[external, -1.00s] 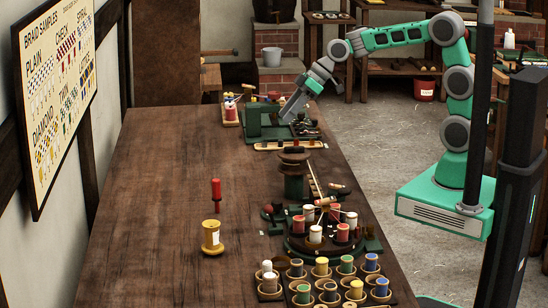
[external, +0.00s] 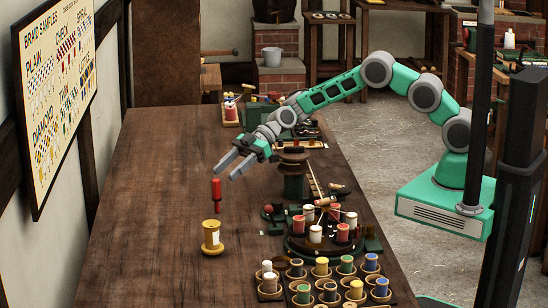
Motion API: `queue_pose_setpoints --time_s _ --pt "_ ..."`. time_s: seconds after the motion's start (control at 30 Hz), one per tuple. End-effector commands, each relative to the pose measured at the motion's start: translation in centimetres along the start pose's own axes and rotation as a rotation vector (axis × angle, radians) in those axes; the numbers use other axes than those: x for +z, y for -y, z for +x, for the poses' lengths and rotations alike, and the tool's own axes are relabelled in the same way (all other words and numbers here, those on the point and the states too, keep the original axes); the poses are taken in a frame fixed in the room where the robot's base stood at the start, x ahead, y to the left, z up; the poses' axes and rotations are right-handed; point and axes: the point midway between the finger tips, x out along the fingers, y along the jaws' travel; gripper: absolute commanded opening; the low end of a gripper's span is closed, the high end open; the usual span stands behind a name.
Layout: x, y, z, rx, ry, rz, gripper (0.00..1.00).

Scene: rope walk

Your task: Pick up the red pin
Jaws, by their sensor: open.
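The red pin (external: 216,194) stands upright on the dark wooden table (external: 150,180), left of the middle of the external view. My gripper (external: 224,172) is open and empty. Its two fingers point down and to the left, with their tips a little above and to the right of the pin's top in the picture. I cannot tell from this one view how far the fingertips are from the pin in depth. They do not hold it.
A yellow spool (external: 212,237) stands just in front of the pin. A braiding stand with bobbins (external: 320,225) and a rack of several coloured spools (external: 325,280) are to the right. The table is clear to the left of the pin.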

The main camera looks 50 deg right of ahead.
Motion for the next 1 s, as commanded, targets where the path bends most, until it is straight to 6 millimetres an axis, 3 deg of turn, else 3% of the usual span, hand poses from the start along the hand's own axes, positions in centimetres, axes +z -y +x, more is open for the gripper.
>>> queue_pose_setpoints --time_s 0.3,0.57,1.0 --pt "0.0 0.1 5.3 -0.002 0.001 0.000 0.49" --pt "0.1 0.0 5.7 0.000 0.002 0.002 0.48" --pt "0.1 0.0 5.6 0.000 0.002 0.002 0.12"
